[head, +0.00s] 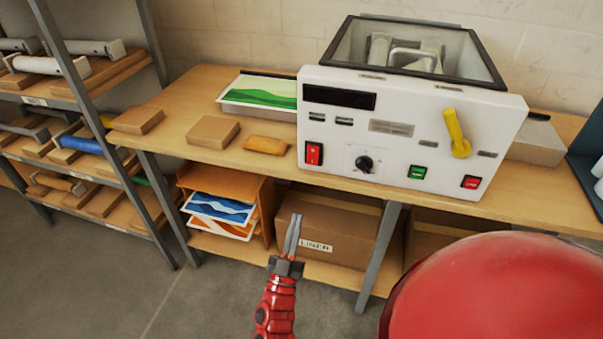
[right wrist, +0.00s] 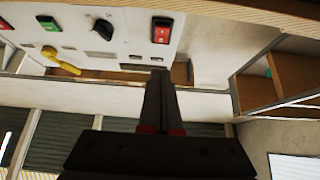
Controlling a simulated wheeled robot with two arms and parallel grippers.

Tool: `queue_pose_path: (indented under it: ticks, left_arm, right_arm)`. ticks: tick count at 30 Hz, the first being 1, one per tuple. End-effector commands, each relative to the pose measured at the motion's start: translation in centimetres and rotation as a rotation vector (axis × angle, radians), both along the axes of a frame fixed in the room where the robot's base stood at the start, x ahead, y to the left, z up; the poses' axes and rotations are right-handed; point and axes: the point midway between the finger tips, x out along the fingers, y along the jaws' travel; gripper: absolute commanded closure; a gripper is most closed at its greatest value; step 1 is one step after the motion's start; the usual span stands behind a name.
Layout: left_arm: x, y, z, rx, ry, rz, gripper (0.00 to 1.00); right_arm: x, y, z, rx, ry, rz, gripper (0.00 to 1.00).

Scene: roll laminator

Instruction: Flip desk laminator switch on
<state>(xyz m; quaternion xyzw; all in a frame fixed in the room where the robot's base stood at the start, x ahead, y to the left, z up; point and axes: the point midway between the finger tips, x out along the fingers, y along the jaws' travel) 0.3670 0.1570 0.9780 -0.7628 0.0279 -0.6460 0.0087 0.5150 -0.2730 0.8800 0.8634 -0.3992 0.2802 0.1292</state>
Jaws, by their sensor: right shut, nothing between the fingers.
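The white desk laminator (head: 330,117) stands on the wooden bench with its control panel facing me. A red rocker switch (head: 314,153) is at the lower left of the panel; it also shows in the right wrist view (right wrist: 161,30). A black dial (head: 365,163), a green switch (head: 417,172), another red switch (head: 471,182) and a yellow lever (head: 457,134) lie to its right. I cannot tell the switch positions. My right gripper (head: 293,220) is shut and empty, pointing up, below and in front of the panel's left part, apart from it. My left gripper is out of view.
The bench (head: 190,92) carries a green picture sheet (head: 258,92), wooden blocks (head: 212,132) and an orange block (head: 265,145) left of the laminator. Under it are picture sheets (head: 220,208) and a cardboard box (head: 330,225). A metal-post rack (head: 85,90) stands left.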

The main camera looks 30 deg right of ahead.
Motion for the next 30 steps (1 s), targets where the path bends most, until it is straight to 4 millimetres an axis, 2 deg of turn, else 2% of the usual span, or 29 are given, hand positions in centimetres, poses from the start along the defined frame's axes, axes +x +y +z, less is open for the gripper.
queue_pose_path:
  ticks: [8,20,24,30]
  left_arm:
    - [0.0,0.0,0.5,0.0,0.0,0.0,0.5]
    - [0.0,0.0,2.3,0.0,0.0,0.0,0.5]
    - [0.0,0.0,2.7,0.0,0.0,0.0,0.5]
    - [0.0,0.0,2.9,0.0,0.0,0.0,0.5]
  right_arm:
    - [1.0,-1.2,1.4,-0.003,-0.004,0.0,1.0]
    - [5.3,-6.3,6.4,-0.003,-0.004,0.0,1.0]
    - [6.9,-7.9,5.8,-0.003,0.0,0.002,1.0]
    - [7.7,-9.0,5.3,0.0,0.0,0.002,1.0]
